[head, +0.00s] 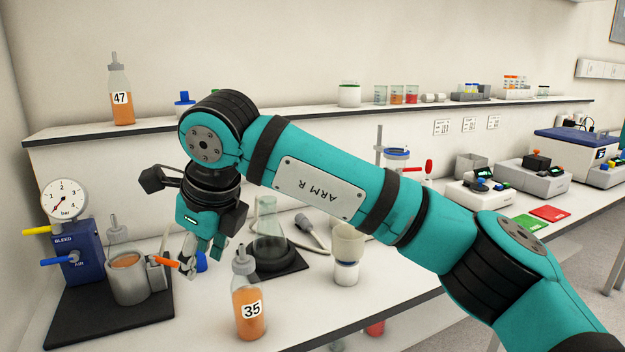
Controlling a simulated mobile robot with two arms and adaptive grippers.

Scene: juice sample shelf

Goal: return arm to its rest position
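My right arm, marked "ARM R", reaches from the lower right across the view to the left. My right gripper (191,266) points down over the left part of the bench, just right of the metal cup (128,282) on the pressure device. Its fingers overlap small orange and blue parts, so I cannot tell how far apart they are or whether they touch anything. My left gripper is not in view. A bottle of orange juice labelled 35 (248,305) stands upright on the bench, right of and nearer than the gripper.
A blue pressure device (82,255) with a gauge stands on a black mat at left. Bottle 47 (121,98) stands on the shelf (70,131). A glass flask (267,222) and a white container (346,272) stand under my arm. Instruments, including a scale (480,193), stand at right.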

